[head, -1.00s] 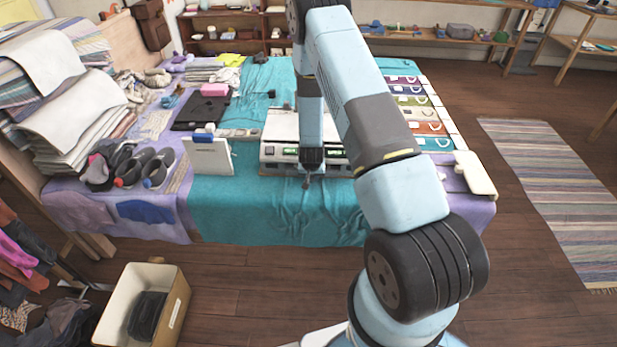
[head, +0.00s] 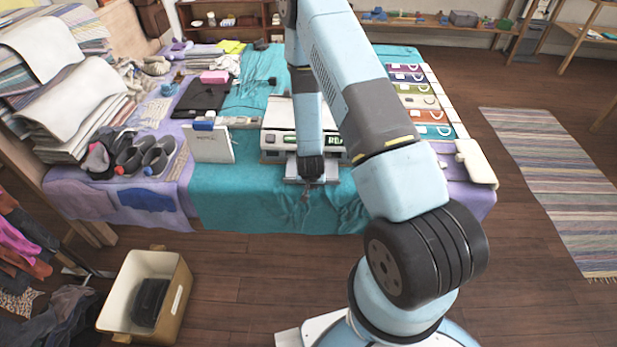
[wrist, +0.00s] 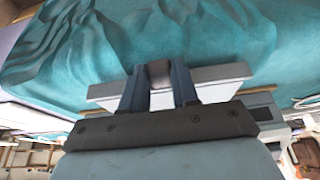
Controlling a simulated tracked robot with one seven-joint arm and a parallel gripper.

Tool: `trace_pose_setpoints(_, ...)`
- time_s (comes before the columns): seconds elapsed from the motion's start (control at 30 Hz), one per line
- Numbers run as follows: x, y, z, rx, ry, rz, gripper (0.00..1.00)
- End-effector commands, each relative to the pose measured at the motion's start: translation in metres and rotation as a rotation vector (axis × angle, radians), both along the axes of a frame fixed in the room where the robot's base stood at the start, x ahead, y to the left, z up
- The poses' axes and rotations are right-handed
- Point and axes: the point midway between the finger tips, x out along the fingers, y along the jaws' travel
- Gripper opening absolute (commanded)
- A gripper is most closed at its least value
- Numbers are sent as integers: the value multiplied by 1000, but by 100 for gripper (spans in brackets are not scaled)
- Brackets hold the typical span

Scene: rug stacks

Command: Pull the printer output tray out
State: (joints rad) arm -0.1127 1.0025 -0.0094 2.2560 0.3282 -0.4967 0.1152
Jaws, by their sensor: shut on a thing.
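The printer (head: 277,143) is a pale box with a small green display, standing near the front edge of the cloth-covered table, partly hidden by my arm. Its light grey output tray (head: 328,177) sticks out of the front, toward me. My gripper (head: 307,188) is at the tray's front edge. In the wrist view, my gripper (wrist: 160,73) has its two fingers closed around a small brownish part at the middle of the tray's edge, and the tray (wrist: 219,74) shows on both sides of the fingers. The gripped part is mostly hidden between the fingers.
A white upright panel (head: 208,145) stands left of the printer, beside dark shoes (head: 143,157). Colourful labelled items (head: 425,115) lie to the right, with a cream object (head: 476,163) at the corner. A bin (head: 147,294) stands on the floor. Teal cloth before the tray is clear.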

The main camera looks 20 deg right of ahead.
Motion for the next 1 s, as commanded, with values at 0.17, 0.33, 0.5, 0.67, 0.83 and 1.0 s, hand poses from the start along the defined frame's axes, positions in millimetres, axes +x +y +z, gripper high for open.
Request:
trace_pose_setpoints(0.17,2,4,0,4,-2,7,35)
trace_pose_setpoints(0.33,2,2,0,3,-2,5,52)
trace_pose_setpoints(0.5,2,1,0,2,-2,3,55)
trace_pose_setpoints(0.67,2,1,2,1,-3,3,55)
trace_pose_setpoints(0.83,-2,3,15,1,-3,3,55)
trace_pose_setpoints(1.0,-11,6,39,1,-5,4,55)
